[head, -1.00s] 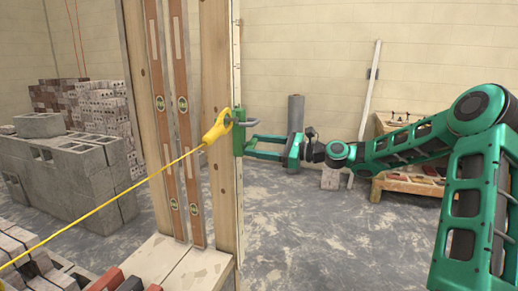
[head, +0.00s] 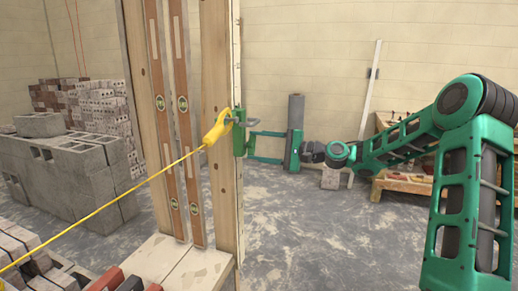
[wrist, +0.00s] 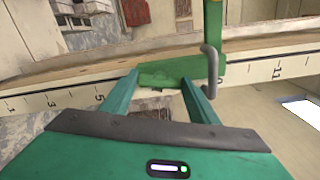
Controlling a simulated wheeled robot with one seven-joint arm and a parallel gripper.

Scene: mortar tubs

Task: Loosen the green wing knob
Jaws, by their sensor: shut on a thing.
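The green wing knob (wrist: 168,74) is a flat green piece between my fingertips in the wrist view, in front of the numbered pole (wrist: 85,97). My gripper (wrist: 160,84) is shut on it. In the head view my gripper (head: 250,143) reaches from the right to the green clamp (head: 239,133) on the pole's side. The knob cannot be told apart from the clamp there. A grey bent rod (wrist: 211,68) stands just right of my right fingertip in the wrist view.
A yellow line block (head: 216,127) with a taut yellow string (head: 120,194) sits left of the clamp. Two levels (head: 182,120) stand beside the wooden post. A wooden bench (head: 400,184) stands behind my arm. The floor right of the post is mostly clear.

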